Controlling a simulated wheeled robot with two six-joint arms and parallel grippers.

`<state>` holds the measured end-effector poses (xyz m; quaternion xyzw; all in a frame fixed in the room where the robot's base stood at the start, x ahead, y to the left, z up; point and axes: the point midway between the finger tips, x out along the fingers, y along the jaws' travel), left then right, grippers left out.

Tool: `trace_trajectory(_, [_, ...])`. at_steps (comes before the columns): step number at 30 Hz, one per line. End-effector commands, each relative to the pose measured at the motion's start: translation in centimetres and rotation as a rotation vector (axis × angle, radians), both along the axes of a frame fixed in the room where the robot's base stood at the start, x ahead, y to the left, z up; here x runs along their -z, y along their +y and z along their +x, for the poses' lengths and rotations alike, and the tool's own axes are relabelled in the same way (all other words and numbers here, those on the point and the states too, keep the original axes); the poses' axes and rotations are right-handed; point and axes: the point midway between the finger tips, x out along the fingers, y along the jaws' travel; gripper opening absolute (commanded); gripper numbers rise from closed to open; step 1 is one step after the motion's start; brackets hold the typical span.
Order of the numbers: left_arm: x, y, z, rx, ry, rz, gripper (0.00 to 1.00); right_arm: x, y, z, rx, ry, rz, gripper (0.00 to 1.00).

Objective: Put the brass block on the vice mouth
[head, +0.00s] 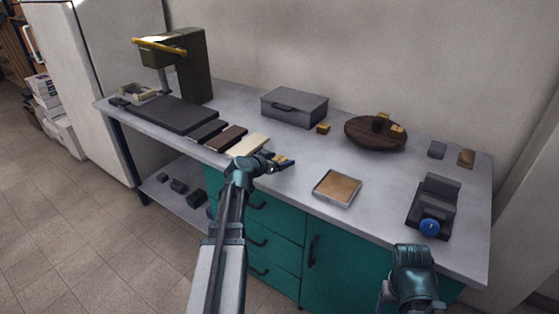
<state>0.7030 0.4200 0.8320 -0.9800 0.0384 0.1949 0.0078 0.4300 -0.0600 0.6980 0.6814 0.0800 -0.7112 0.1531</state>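My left gripper (284,163) is over the middle of the bench, just right of a cream pad. A small yellow brass block (280,159) shows between its fingers, which look closed on it. The vice (439,194) is dark grey with a blue round knob (429,227) at its front, and stands at the right of the bench. Its mouth is hard to make out at this size. The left gripper is well to the left of the vice. My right gripper (426,304) is low at the bottom right, in front of the bench; its fingers are not clear.
A square tray (320,194) with a tan inside lies between the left gripper and the vice. Behind are a grey case (294,107), another yellow block (323,128), and a round wooden board (361,135) bearing small blocks. A green press (194,65) stands far left.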

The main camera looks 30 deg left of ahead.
Motion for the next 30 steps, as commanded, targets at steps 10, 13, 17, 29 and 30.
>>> trace_trajectory(10, [-0.5,0.0,0.0,0.000,0.000,0.000,0.87,-0.5,0.0,0.0,0.000,0.000,0.000,0.72])
trace_trajectory(13, [-1.0,0.0,-1.5,-0.002,0.000,-0.001,0.87,-1.0,0.0,0.0,0.000,0.000,0.000,0.72])
trace_trajectory(17, [-2.2,0.2,-4.0,-0.004,0.000,-0.001,0.87,-2.2,0.0,0.0,0.000,0.000,0.000,0.72])
trace_trajectory(29, [-4.6,0.7,-10.2,-0.001,0.000,-0.001,0.87,-4.6,0.0,0.0,0.000,0.000,0.000,0.72])
trace_trajectory(30, [-4.7,0.8,-10.5,-0.001,0.000,-0.001,0.87,-4.7,0.0,0.0,0.000,0.000,0.000,0.72])
